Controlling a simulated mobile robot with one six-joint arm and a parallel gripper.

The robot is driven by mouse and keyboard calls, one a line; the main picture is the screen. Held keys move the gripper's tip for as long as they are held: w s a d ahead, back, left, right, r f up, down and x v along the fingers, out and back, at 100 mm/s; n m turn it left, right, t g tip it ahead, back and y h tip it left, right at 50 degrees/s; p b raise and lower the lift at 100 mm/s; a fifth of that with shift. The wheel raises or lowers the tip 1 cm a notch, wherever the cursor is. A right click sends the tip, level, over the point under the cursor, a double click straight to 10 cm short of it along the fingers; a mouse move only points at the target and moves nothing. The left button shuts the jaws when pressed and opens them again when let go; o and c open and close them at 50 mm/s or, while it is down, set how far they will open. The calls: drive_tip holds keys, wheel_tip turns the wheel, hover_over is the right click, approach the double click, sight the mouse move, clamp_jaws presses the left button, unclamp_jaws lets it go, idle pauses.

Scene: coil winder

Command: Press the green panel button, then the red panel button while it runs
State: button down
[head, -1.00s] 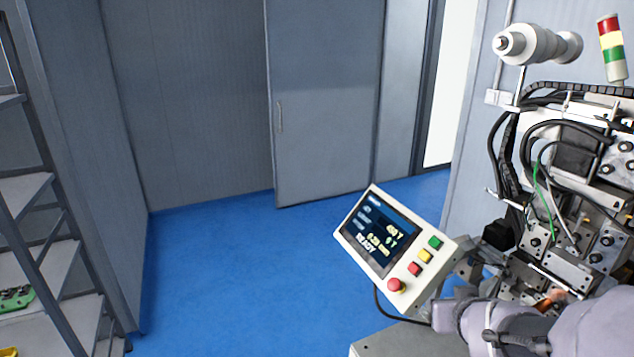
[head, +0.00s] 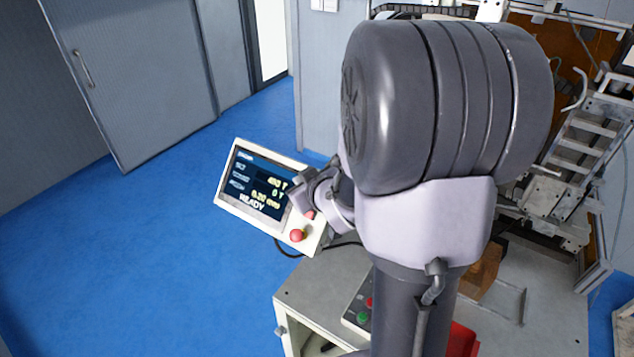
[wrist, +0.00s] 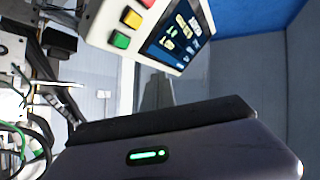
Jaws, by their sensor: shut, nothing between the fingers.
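The control panel (head: 228,200) stands at centre-left in the head view, its screen (head: 258,185) reading READY. In the wrist view the green panel button (wrist: 120,40) and yellow button (wrist: 131,18) are clear. The red panel button (wrist: 148,3) is at the top edge; in the head view it (head: 309,214) is partly covered by my gripper. The head view hides the green one behind my arm. My gripper (wrist: 157,80) is shut and empty, its fingers short of the panel in the wrist view; I cannot tell the exact gap.
A red mushroom button (head: 297,236) sits low on the panel. A separate box with a red button (head: 371,302) and green button (head: 362,317) lies on the grey cabinet top (head: 315,285). The winder (head: 590,130) stands right. Blue floor (head: 130,240) is clear at left.

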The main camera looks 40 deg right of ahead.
drive_tip(key=shift+w+d+f+b, duration=0.3)
drive_tip(key=shift+w+d+f, duration=0.05)
drive_tip(key=shift+d+f, duration=0.6)
drive_tip(key=shift+w+d+f+b, duration=0.3)
drive_tip(key=shift+w+d+f, duration=0.05)
drive_tip(key=shift+d+f, duration=0.6)
drive_tip(key=shift+w+d+f+b, duration=0.35)
drive_tip(key=shift+d+f, duration=0.5)
drive_tip(key=shift+d, duration=0.2)
drive_tip(key=shift+w+d+f, duration=0.1)
drive_tip(key=shift+d+f, duration=0.15)
drive_tip(key=shift+d, duration=0.05)
